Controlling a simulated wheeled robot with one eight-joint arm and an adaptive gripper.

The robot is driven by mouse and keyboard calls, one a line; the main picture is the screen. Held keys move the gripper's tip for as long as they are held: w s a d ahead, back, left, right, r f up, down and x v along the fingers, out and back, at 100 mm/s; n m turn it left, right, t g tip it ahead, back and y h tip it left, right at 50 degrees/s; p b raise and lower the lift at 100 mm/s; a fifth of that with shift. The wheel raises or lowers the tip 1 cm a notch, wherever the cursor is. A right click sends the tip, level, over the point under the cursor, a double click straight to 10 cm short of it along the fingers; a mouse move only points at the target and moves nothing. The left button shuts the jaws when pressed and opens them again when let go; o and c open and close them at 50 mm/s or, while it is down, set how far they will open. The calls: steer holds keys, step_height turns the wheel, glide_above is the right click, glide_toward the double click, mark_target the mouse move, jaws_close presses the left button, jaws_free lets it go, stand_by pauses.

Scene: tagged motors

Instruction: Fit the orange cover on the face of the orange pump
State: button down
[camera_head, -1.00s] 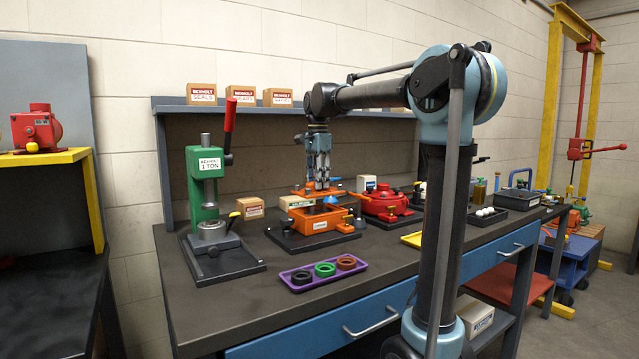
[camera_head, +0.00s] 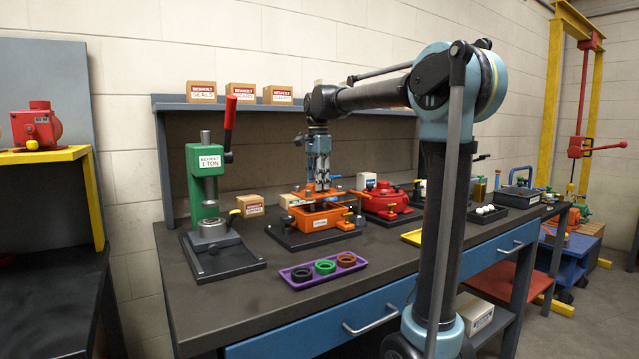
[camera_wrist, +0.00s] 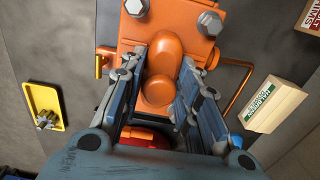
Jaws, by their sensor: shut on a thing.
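My gripper (camera_head: 319,178) is shut on the orange cover (camera_head: 308,194) by its raised middle and holds it level just above the orange pump (camera_head: 318,217). In the wrist view the blue-grey fingers (camera_wrist: 166,72) stand on either side of the rounded boss of the cover (camera_wrist: 163,56). Grey bolt heads show near the cover's far edge. The pump sits on a dark base plate on the bench. A narrow gap seems to show between cover and pump, and most of the pump face is hidden.
A red pump (camera_head: 387,206) stands close on the right. A green press (camera_head: 207,200) stands to the left. A purple tray (camera_head: 296,282) with three rings lies in front. A cardboard box (camera_head: 250,205) stands behind left.

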steer(key=shift+f, duration=2.4)
stand_by(0.4)
steer(key=c, duration=1.1)
jaws_free()
steer(key=shift+s+r, duration=0.1)
steer(key=shift+r, duration=2.85)
step_height(320, 180, up, 12)
